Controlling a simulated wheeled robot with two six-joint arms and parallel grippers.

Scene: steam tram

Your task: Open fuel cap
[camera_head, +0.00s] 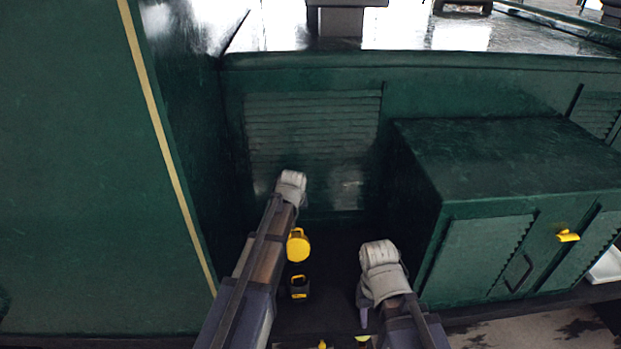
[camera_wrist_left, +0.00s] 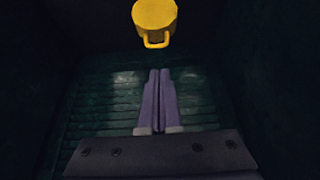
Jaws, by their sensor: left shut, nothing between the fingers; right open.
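The yellow fuel cap (camera_head: 298,248) shows in the head view just right of my left arm. In the left wrist view, the round yellow cap (camera_wrist_left: 154,16) is at the top edge, with a loop handle on its near side. My left gripper (camera_wrist_left: 160,72) is shut and empty there; its purple fingertips lie below the loop with a visible gap. In the head view, the left fingers are hidden. My right gripper (camera_head: 364,317) hangs low right of the cap, with one purple finger partly showing; it is open and apart from the cap.
A small black-and-yellow part (camera_head: 299,290) sits below the cap. A green cabinet (camera_head: 500,155) with a yellow latch (camera_head: 567,236) stands at right. A louvred panel (camera_head: 313,125) is behind, and a green wall (camera_head: 80,170) closes off the left. The recess between them is narrow and dark.

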